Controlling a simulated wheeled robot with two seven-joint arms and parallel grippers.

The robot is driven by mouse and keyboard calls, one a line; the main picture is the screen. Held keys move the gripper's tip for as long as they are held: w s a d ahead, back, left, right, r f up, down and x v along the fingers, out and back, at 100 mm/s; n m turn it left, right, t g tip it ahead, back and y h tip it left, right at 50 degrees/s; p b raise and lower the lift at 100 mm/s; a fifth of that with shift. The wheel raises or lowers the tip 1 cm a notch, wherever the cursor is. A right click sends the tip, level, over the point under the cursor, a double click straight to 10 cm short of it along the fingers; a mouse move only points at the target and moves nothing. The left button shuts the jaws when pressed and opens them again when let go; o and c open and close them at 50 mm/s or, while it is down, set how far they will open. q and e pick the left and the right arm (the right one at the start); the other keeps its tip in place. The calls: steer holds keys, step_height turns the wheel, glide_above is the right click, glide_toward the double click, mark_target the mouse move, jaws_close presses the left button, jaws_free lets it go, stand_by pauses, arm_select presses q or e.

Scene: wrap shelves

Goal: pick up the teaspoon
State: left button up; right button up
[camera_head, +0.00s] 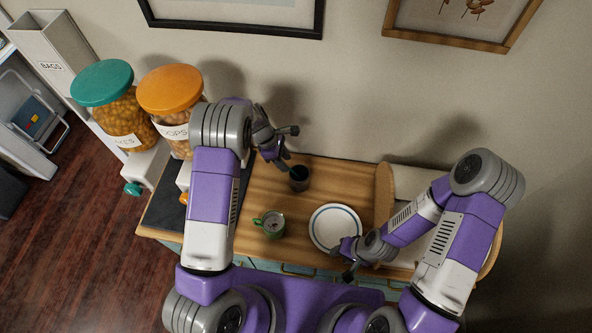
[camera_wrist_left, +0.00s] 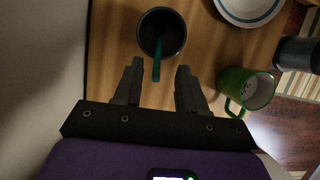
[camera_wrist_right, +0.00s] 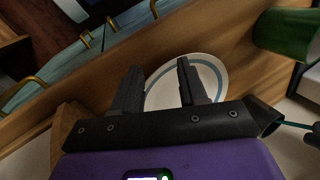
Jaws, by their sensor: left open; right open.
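The teaspoon (camera_wrist_left: 156,62) has a green handle and stands leaning in a dark cup (camera_wrist_left: 162,22), its bowl hidden inside. In the head view the dark cup (camera_head: 299,180) stands on the wooden top, where I cannot make out the spoon. My left gripper (camera_head: 287,152) is open beside the cup; in the left wrist view its fingers (camera_wrist_left: 159,70) lie either side of the handle's end, apart from it. My right gripper (camera_head: 341,264) is open and empty at the plate's near edge. In the right wrist view its fingers (camera_wrist_right: 158,78) point towards the plate.
A white plate (camera_head: 335,228) with a blue ring lies right of a green mug (camera_head: 268,226). Large jars with a teal lid (camera_head: 103,82) and an orange lid (camera_head: 170,88) stand at the left. A wooden divider (camera_head: 384,195) bounds the right. Bare wood lies between cup and mug.

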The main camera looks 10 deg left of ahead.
mark_target(291, 170)
arm_select(q)
steer(key=x, duration=0.5)
steer(key=shift+w+p, duration=0.1)
steer(key=shift+p, duration=0.3)
jaws_close()
